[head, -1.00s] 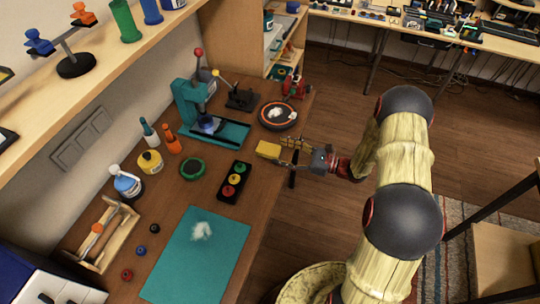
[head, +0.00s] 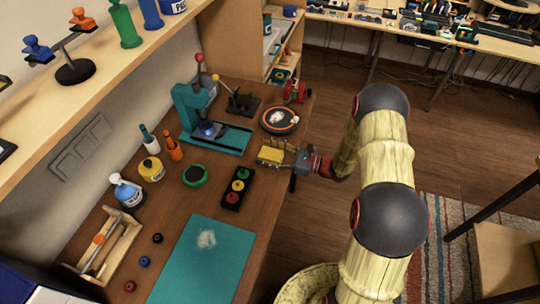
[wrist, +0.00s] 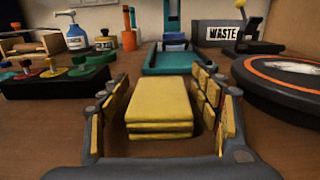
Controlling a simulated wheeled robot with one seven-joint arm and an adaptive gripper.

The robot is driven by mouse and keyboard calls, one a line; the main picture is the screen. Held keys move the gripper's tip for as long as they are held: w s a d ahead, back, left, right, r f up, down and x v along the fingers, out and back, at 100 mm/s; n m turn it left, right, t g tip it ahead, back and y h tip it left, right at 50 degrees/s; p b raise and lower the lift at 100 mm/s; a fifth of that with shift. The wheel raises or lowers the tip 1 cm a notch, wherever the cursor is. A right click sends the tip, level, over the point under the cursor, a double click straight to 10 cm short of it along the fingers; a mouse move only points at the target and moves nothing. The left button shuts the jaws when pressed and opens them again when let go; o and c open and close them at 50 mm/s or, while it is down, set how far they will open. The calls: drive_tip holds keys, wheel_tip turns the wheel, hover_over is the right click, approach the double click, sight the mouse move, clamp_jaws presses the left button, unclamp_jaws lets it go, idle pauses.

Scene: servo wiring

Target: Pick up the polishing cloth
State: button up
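The yellow folded polishing cloth (head: 271,155) lies on the wooden workbench near its right edge, below the round black dish. In the wrist view the cloth (wrist: 161,106) is a neat stack of a few layers. My gripper (head: 278,152) is at the bench edge, low and level with the cloth. In the wrist view my gripper (wrist: 160,108) is open, with one yellow-padded finger on each side of the cloth.
A round black dish with an orange ring (head: 280,119) stands close to the right finger. A black box with coloured knobs (head: 237,187) is to the left. A teal press (head: 214,128) stands behind. A teal mat (head: 203,262) lies at the front.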

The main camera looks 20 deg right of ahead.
drive_tip(key=shift+c, duration=1.2)
drive_tip(key=c, duration=0.7)
drive_tip(key=shift+r, duration=0.1)
